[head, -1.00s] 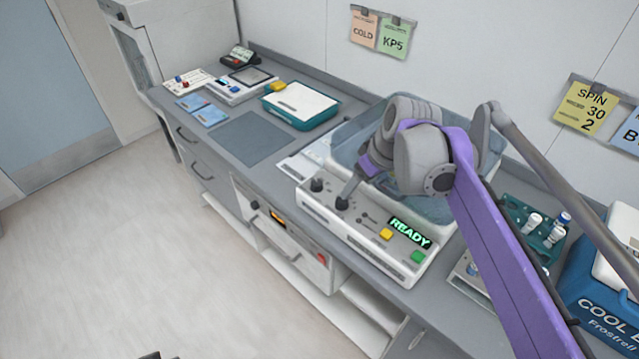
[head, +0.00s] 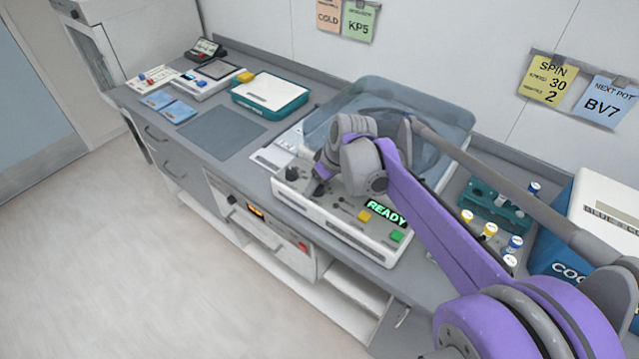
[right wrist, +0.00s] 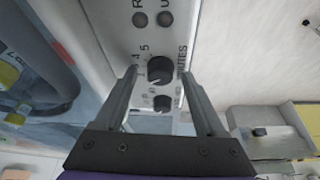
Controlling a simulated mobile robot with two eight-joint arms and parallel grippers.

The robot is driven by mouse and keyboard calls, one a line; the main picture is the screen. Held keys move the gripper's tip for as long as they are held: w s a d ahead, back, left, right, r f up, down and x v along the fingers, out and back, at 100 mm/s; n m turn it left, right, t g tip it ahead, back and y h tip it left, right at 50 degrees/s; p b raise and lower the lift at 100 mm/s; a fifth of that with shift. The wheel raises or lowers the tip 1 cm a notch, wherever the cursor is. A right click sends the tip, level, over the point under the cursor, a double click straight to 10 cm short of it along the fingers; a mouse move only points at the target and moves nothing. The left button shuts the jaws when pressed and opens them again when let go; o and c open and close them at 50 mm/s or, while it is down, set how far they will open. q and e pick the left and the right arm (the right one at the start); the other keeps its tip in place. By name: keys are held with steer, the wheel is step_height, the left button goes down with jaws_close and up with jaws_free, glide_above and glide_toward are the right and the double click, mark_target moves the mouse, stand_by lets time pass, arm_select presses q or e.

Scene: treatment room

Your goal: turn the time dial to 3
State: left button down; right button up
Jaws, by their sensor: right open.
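The white machine (head: 330,222) stands on the counter with a green READY display (head: 386,213). One dark dial (head: 292,173) shows at the left of its front panel. My right gripper (head: 316,190) is at the panel just right of that dial and hides what is under it. In the right wrist view, the open right gripper (right wrist: 160,76) has one finger on each side of the black time dial (right wrist: 160,69), marked MINUTES, with 4 and 5 legible beside it. I cannot tell whether the fingers touch it. The second dial (right wrist: 162,103) lies nearer the palm. My left gripper is out of view.
A yellow button (head: 364,216) and a green button (head: 397,236) sit right of the dials. A clear lid (head: 440,105) rises behind. A tube rack (head: 485,205) and blue cool box (head: 560,240) stand right. A yellow note (head: 547,80) reads SPIN, 30, 2.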

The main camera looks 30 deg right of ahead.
jaws_close()
stand_by(0.3)
steer(key=shift+a+m+h, duration=0.1)
steer(key=shift+m+h, duration=0.45)
steer(key=shift+m, duration=0.85)
steer(key=shift+a+m+h, duration=0.1)
steer(key=shift+m+h, duration=0.45)
steer(key=shift+m, duration=0.85)
jaws_free()
